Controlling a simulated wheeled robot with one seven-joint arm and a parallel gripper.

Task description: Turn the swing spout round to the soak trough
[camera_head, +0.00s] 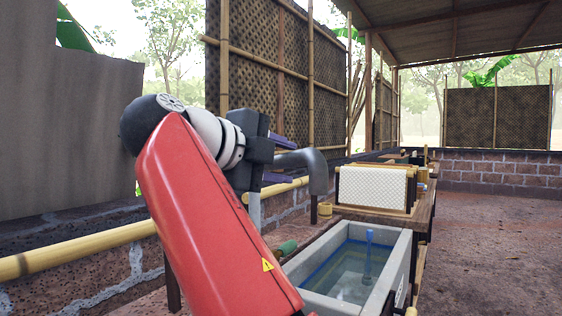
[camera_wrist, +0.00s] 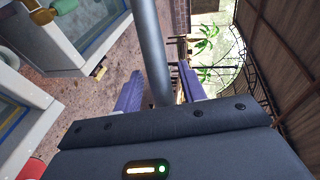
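The grey swing spout (camera_head: 317,170) in the head view runs out horizontally and bends down at its right end. The bent end is left of and above the trough (camera_head: 403,262) of water; it does not hang over the water. My gripper (camera_head: 281,160) is at the spout's horizontal part, one purple finger above and one below. In the wrist view the spout's pipe (camera_wrist: 150,45) passes between the two fingers of my gripper (camera_wrist: 160,92), with a gap showing at the right finger. The gripper looks open around it. Two troughs show in the wrist view, upper (camera_wrist: 72,48) and lower left (camera_wrist: 35,122); I cannot tell which is the soak trough.
A blue upright piece (camera_head: 369,252) stands in the trough's water. A rack with a white sheet (camera_head: 373,188) stands behind on a table. A bamboo rail (camera_head: 80,250) and brick wall run along the left. Open floor (camera_head: 480,240) lies right.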

